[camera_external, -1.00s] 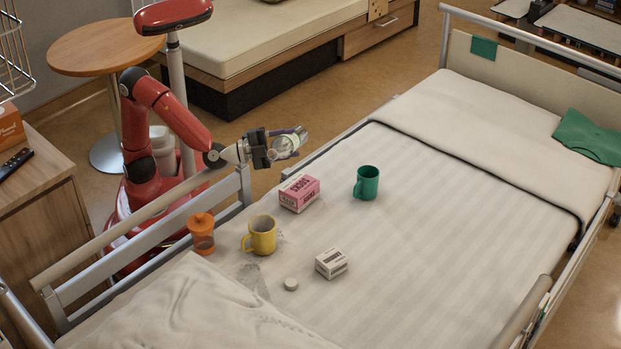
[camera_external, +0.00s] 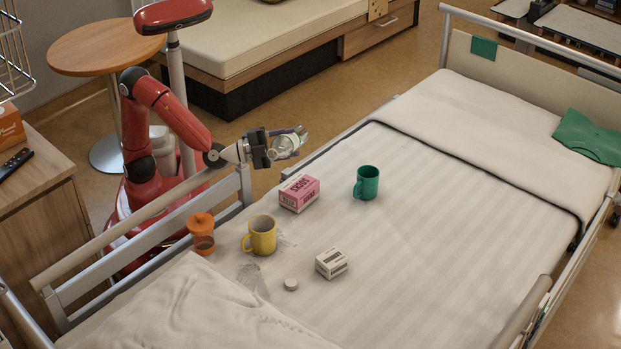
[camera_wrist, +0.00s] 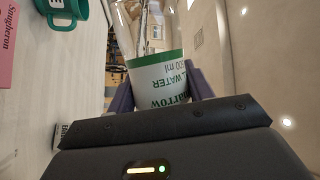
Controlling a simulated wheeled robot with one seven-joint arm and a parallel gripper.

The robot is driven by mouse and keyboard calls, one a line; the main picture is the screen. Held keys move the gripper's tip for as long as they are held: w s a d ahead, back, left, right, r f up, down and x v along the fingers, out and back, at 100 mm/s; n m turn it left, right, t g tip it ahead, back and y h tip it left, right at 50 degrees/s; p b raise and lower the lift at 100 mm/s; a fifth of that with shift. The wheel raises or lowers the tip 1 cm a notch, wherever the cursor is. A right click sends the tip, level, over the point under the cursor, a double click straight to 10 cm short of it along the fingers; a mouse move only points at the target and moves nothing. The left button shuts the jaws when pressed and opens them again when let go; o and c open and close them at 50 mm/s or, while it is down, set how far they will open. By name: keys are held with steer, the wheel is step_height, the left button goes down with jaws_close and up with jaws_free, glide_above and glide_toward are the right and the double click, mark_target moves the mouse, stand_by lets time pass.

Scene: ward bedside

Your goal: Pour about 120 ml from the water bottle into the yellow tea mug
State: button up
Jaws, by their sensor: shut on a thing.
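My gripper (camera_external: 276,145) is shut on the clear water bottle (camera_external: 289,144) and holds it in the air by the bed rail, above and behind the pink box. The bottle looks tilted close to level. In the wrist view the bottle (camera_wrist: 155,70), with its green and white water label, sits between the fingers (camera_wrist: 160,92); the water level cannot be told. The yellow tea mug (camera_external: 262,236) stands upright on the bed, below and left of the bottle and apart from it. Its inside is too small to read.
A pink socks box (camera_external: 299,193) lies between bottle and mug. A green mug (camera_external: 367,183), an orange lidded cup (camera_external: 201,232), a small white box (camera_external: 331,263) and a white round cap (camera_external: 291,284) stand on the bed. Grey wet-looking patches (camera_external: 252,279) mark the sheet near the yellow mug.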

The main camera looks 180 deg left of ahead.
stand_by(0.8)
steer(key=shift+w+f+n+b, duration=0.1)
steer(key=shift+f+n+b, duration=0.2)
steer(key=shift+b, duration=0.15)
steer(key=shift+w+d+n+h+p, duration=0.15)
steer(key=shift+w+n+h+p, duration=0.2)
steer(key=shift+p, duration=0.6)
steer(key=w+d+f+n+t+h+p, duration=0.3)
steer(key=w+f+n+h+p, duration=0.1)
steer(key=f+n, duration=0.5)
steer(key=shift+w+f+n+h, duration=0.2)
steer(key=shift+w+n+h, duration=0.35)
steer(key=shift+w+h, duration=0.45)
steer(key=shift+w, duration=0.15)
